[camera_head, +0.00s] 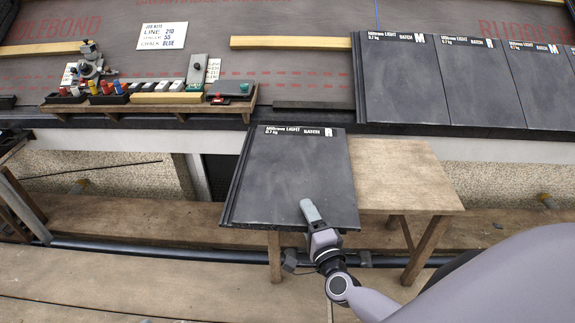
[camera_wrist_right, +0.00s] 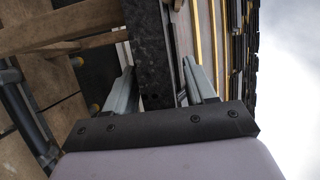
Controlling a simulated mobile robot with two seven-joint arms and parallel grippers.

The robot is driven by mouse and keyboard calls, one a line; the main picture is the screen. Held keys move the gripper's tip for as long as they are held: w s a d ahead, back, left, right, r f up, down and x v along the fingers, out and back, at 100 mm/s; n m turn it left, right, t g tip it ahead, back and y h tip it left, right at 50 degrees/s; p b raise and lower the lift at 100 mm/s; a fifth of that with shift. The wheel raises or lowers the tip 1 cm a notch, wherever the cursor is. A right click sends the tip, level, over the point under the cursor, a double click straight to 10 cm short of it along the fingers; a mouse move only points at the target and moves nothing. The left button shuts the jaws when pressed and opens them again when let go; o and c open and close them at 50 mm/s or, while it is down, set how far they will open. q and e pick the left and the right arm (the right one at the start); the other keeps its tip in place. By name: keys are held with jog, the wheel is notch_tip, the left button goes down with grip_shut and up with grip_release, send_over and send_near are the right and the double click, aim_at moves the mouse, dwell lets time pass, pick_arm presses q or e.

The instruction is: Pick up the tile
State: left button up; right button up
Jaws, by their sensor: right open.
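A dark grey tile (camera_head: 290,170) with white lettering along its far edge lies on the left part of a wooden trestle bench (camera_head: 405,180). My right gripper (camera_head: 309,208) is at the tile's near edge, with one finger showing over its top face. The other finger is hidden below the tile in the head view. In the right wrist view the two fingers of the gripper (camera_wrist_right: 158,68) stand apart on either side of the tile's dark edge (camera_wrist_right: 152,60), with gaps showing beside it. My left gripper is not in view.
More dark tiles (camera_head: 403,85) lie on the roof at the right. A wooden tray (camera_head: 150,108) with tools and small blocks stands at the upper left, below a note card (camera_head: 162,36). The bench's right part is bare. Scaffold planks (camera_head: 130,265) run in front.

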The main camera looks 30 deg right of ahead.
jog(key=shift+s, duration=0.1)
grip_shut()
dwell(1.2)
jog(key=shift+r, duration=0.2)
